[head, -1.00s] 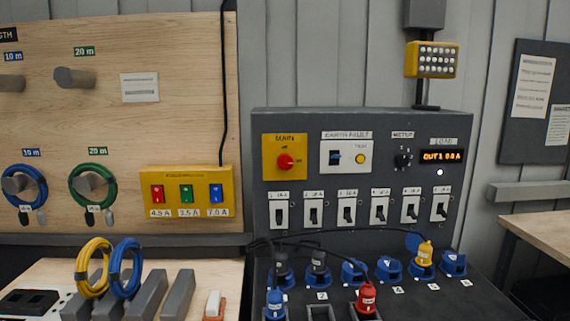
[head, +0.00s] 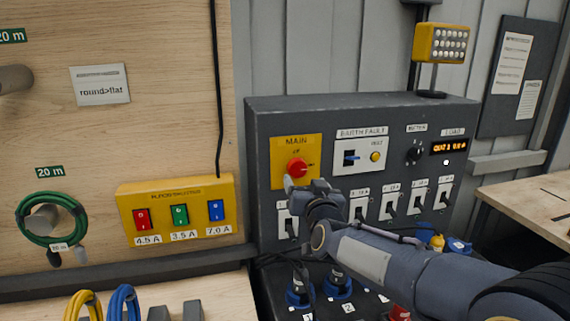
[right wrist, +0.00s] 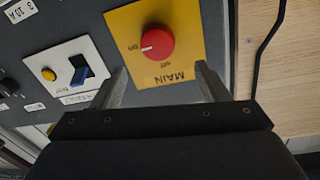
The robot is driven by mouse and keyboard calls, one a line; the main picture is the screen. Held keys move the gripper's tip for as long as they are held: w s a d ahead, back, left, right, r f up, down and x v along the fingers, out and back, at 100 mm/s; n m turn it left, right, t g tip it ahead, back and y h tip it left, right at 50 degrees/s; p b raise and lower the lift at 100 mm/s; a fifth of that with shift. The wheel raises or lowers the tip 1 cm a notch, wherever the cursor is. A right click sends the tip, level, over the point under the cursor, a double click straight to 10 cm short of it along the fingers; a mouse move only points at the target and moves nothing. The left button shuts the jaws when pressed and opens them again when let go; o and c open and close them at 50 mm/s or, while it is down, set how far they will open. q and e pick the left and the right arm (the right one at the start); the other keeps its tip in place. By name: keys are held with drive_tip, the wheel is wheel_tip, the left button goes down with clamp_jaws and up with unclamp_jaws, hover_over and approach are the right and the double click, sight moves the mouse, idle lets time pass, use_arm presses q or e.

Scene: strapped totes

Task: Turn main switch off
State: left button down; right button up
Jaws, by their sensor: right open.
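The main switch is a round red knob (head: 297,168) on a yellow plate (head: 283,147) marked MAIN, at the upper left of the dark grey panel (head: 350,115). In the right wrist view the knob (right wrist: 151,43) shows large, with a white mark on its left side pointing toward the "on" label. My right gripper (head: 302,184) is just below the knob in the head view. In the right wrist view its fingers (right wrist: 163,84) are apart, with nothing between them. They reach toward the plate's lower edge in that view, and contact cannot be told. My left gripper is out of view.
The earth fault switch (head: 351,157) with a yellow button is right of the main plate. A row of breakers (head: 391,207) lies below, partly hidden by my right arm. A yellow box (head: 180,209) with three coloured switches is on the wooden board at left.

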sight(299, 169)
drive_tip(key=p+x, duration=0.2)
drive_tip(key=x, duration=0.4)
drive_tip(key=shift+w, duration=0.15)
drive_tip(key=shift+w+f, duration=0.1)
drive_tip(key=shift+w, duration=0.4)
drive_tip(key=c, duration=1)
